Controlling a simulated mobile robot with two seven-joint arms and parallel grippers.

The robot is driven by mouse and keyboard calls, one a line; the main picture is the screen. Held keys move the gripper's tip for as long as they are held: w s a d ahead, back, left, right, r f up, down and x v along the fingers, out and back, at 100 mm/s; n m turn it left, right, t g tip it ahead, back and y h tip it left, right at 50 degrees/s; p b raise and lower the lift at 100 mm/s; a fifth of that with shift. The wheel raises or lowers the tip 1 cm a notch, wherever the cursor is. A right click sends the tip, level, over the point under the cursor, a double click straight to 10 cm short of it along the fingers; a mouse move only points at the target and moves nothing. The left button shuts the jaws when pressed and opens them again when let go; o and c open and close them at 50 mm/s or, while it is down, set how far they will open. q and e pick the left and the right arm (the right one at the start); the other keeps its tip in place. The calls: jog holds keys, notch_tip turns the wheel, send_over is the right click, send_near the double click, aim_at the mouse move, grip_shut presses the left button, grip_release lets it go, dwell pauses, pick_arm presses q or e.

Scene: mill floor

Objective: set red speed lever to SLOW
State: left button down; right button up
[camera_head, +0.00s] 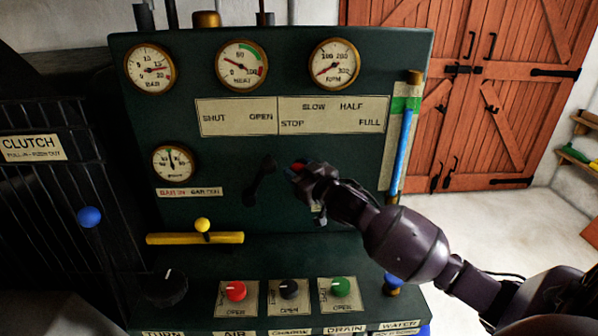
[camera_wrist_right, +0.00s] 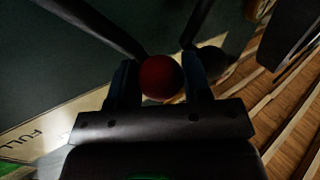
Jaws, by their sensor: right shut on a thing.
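The red ball knob of the speed lever (camera_head: 298,166) shows at the middle of the dark green panel, partly covered by my right gripper (camera_head: 303,173). In the right wrist view the red knob (camera_wrist_right: 161,77) sits between the two fingers of my right gripper (camera_wrist_right: 161,85), which is shut on it. The speed plate (camera_head: 333,115) reads STOP, SLOW, HALF and FULL. In the head view the knob lies below the plate, roughly under STOP; its exact setting cannot be told. Most of the lever's arm is hidden. My left gripper is not in view.
A black lever (camera_head: 262,180) stands just left of the red knob. Below are a yellow bar with a yellow knob (camera_head: 202,225) and red (camera_head: 236,291), black and green (camera_head: 340,287) knobs. A blue sight tube (camera_head: 403,150) runs up the panel's right side.

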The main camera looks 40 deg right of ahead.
jog(key=shift+c, duration=0.6)
jog(key=shift+s+d+r+m+t+p, duration=0.3)
jog(key=shift+d+r+m, duration=0.1)
jog(key=shift+r+m, duration=0.1)
jog(key=d+m, duration=0.1)
jog(key=s+d+r+m+t+p, duration=0.1)
jog(key=s+d+m+t, duration=0.1)
jog(key=d, duration=0.1)
jog(key=shift+s+r+m+h, duration=0.2)
jog(key=shift+r+m+h, duration=0.1)
jog(key=shift+r+m, duration=0.1)
jog(key=o, duration=1.3)
jog(key=shift+c, duration=0.2)
jog(key=shift+f, duration=0.1)
